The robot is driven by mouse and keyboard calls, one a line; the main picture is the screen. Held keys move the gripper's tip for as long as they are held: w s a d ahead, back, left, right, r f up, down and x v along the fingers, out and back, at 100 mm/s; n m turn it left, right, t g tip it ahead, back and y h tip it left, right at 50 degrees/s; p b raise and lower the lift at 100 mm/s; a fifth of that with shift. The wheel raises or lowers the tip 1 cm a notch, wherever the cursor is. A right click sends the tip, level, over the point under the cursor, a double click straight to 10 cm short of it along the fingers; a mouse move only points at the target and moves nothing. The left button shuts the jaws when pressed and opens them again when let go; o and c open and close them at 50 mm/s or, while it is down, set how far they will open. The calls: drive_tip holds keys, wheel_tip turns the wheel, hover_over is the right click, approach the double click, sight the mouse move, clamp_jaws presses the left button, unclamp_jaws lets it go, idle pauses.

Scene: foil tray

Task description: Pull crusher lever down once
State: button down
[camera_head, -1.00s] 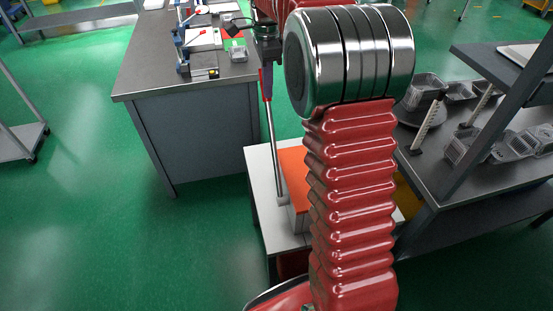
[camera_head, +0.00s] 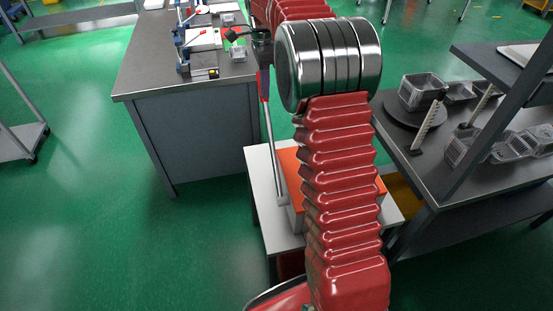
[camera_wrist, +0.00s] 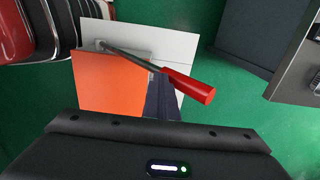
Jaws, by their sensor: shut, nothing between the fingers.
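The crusher is an orange-topped box (camera_head: 289,170) on a small white stand (camera_head: 262,190); it also shows in the wrist view (camera_wrist: 110,85). Its lever is a grey rod with a red handle (camera_head: 264,86), standing steeply up at the box's left side. In the wrist view the lever's red handle (camera_wrist: 188,86) points toward the lower right. My gripper (camera_head: 263,56) is by the handle's upper end. Its dark shut fingers (camera_wrist: 163,92) show in the wrist view beside the handle's inner end, with nothing between them. I cannot tell whether they touch the lever.
A grey workbench (camera_head: 185,85) with tools stands at the left. A dark bench (camera_head: 420,170) with clear plastic trays (camera_head: 421,90) and a round black plate (camera_head: 400,112) is at the right. Green floor is open at the front left.

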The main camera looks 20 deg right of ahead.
drive_tip(key=shift+w+d+f, duration=0.15)
drive_tip(key=shift+w+f, duration=0.4)
drive_tip(key=shift+w, duration=0.25)
drive_tip(key=shift+w+f, duration=1.85)
drive_tip(key=shift+f, duration=0.3)
drive_tip(key=s+a+r, duration=0.1)
drive_tip(key=s+r, duration=0.5)
drive_tip(key=s, duration=0.4)
drive_tip(key=s+a+r, duration=0.2)
drive_tip(key=s+r, duration=0.5)
drive_tip(key=s, duration=0.3)
drive_tip(key=shift+s+a, duration=0.2)
drive_tip(key=shift+s, duration=0.1)
idle(0.4)
drive_tip(key=shift+r, duration=0.15)
wheel_tip(320, 180, up, 9)
idle(1.1)
